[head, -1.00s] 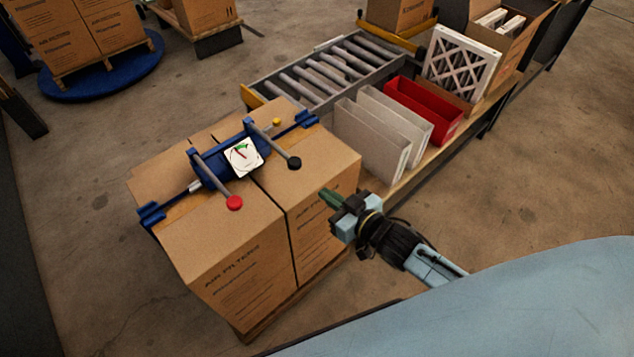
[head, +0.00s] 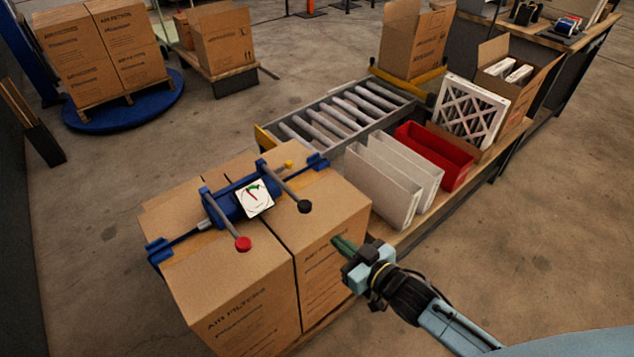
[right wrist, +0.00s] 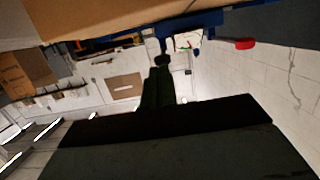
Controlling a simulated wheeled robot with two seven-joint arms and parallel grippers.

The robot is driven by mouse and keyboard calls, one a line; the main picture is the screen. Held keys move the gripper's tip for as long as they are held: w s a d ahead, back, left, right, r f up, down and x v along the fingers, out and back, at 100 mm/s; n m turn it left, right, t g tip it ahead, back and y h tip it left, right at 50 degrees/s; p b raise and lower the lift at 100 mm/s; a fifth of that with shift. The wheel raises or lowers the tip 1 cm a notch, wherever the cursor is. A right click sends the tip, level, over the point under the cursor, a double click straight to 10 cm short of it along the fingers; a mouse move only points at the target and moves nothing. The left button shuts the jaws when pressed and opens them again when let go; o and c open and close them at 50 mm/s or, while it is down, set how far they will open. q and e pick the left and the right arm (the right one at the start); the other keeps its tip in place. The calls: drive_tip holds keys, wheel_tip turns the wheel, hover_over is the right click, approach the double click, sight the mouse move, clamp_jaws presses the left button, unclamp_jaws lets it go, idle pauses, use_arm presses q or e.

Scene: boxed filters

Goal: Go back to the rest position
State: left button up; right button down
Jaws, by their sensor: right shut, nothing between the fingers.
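My right gripper (head: 343,246) is shut and empty, beside the right side of the boxed filters and below their top. In the right wrist view its dark fingers (right wrist: 158,88) are together with nothing between them. Two cardboard boxes marked air filters (head: 237,305) stand side by side near the front. A blue strapping tool (head: 232,206) with a dial, a red knob and a black knob lies across their tops, apart from my gripper. My left gripper is not in view.
White filter panels (head: 382,188), a red bin (head: 435,154) and a framed filter (head: 470,112) stand on the bench at the right. A roller conveyor (head: 345,112) lies behind the boxes. Stacked boxes stand on a blue turntable (head: 125,110) at the back left. Floor at the right is clear.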

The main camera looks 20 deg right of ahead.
drive_tip(key=s+d+f+m+g+h, duration=0.1)
drive_tip(key=s+d+f+g, duration=0.1)
drive_tip(key=s+f, duration=0.35)
drive_tip(key=s+d+f+g+h, duration=0.2)
drive_tip(key=f, duration=0.7)
drive_tip(key=s+d+f+m+g+h, duration=0.1)
drive_tip(key=s+d+f+g, duration=0.15)
drive_tip(key=f, duration=0.55)
drive_tip(key=s+f+g, duration=0.3)
drive_tip(key=s+f, duration=0.4)
drive_tip(key=s, duration=0.7)
drive_tip(key=s+f+g+h, duration=0.1)
drive_tip(key=s+f+g, duration=0.3)
drive_tip(key=s, duration=1)
wheel_tip(320, 180, down, 3)
drive_tip(key=shift+s+a+h, duration=0.2)
drive_tip(key=shift+a+h, duration=0.1)
drive_tip(key=shift+a, duration=0.15)
drive_tip(key=shift+w, duration=0.1)
